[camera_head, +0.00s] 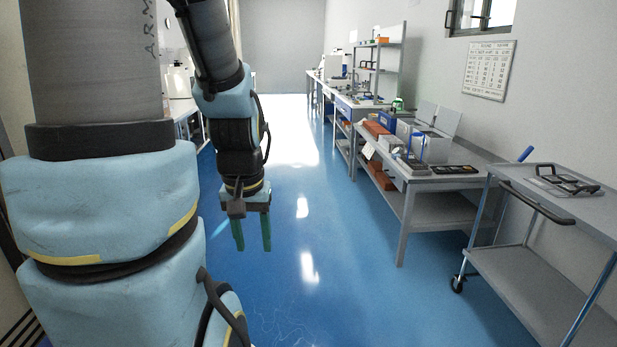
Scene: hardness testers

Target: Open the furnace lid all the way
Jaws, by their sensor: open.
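My gripper (252,243) hangs over the bare blue floor, fingers pointing down. Its two green fingers are apart with nothing between them. It is left of the right-hand workbench (436,187) and well away from it. Grey box-shaped equipment (435,150) stands on that bench, with upright grey panels at its back. I cannot tell for sure which item is the furnace, or how its lid stands; the details are too small.
A grey cart (520,267) with a dark handle stands at the lower right, holding a small black-framed item (566,181). More benches (352,103) run along the right wall. A white device (178,82) stands at the left. The blue floor (330,250) between is clear.

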